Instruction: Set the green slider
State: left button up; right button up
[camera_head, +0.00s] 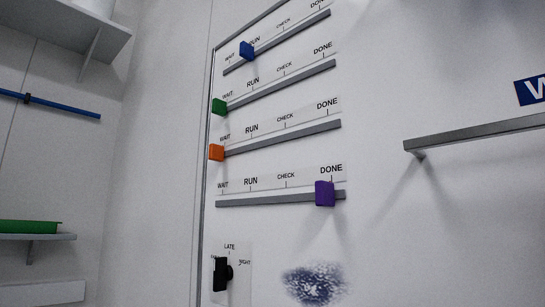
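The green slider (219,106) is a small block at the left end of the second rail (280,84) from the top, just under that rail's WAIT mark. The rail's labels run WAIT, RUN, CHECK, DONE from left to right. Neither of my grippers shows in the head view. Nothing covers the green slider.
A blue slider (247,49) sits near RUN above, an orange slider (216,152) at WAIT below, a purple slider (325,194) near DONE. A black knob (222,273) is at the bottom. A grey bar (475,132) juts out at right; shelves are at left.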

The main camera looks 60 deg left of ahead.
aim_at(219, 107)
jog(key=u, duration=2.5)
